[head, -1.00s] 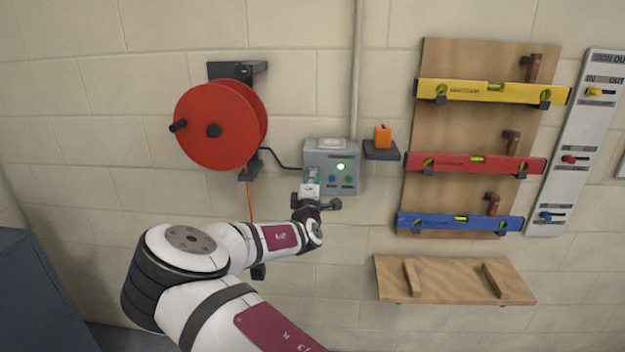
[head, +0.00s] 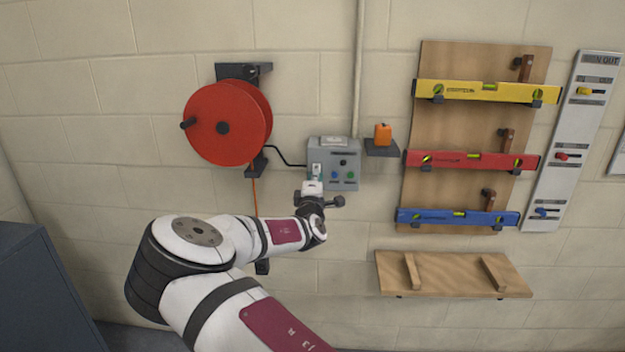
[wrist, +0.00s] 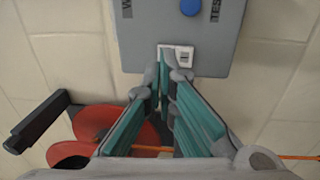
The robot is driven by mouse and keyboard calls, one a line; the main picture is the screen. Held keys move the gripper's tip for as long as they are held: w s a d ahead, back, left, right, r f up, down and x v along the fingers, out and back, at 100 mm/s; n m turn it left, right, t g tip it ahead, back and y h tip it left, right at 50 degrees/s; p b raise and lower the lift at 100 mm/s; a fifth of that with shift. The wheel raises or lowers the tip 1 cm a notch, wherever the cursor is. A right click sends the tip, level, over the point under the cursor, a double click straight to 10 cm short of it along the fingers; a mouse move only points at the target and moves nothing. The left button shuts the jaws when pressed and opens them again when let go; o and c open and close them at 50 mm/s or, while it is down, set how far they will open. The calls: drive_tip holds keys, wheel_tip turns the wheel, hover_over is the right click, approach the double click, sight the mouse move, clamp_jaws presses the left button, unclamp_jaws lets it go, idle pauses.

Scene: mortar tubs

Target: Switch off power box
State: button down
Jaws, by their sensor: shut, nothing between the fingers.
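The grey power box (head: 346,182) is fixed to the wall in the middle of the head view. Its round indicator (head: 343,161) looks dark, and blue and green buttons sit below it. In the wrist view the box (wrist: 230,55) fills the top, with a blue button (wrist: 191,7) and a small white rocker switch (wrist: 180,52) near the edge. My gripper (head: 315,170) is at the left part of the box front. In the wrist view its fingers (wrist: 164,72) are shut and empty, with the tips at the switch, partly covering it. I cannot tell whether they touch it.
A red cable reel (head: 205,140) hangs left of the box, with a black cable (head: 285,160) to it. A small shelf (head: 381,150) with an orange item (head: 383,133) is at right. A wooden board (head: 470,135) holds several spirit levels.

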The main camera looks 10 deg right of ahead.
drive_tip(key=r+v, duration=0.2)
drive_tip(key=v, duration=0.7)
drive_tip(key=shift+s, duration=0.4)
drive_tip(key=shift+a, duration=0.15)
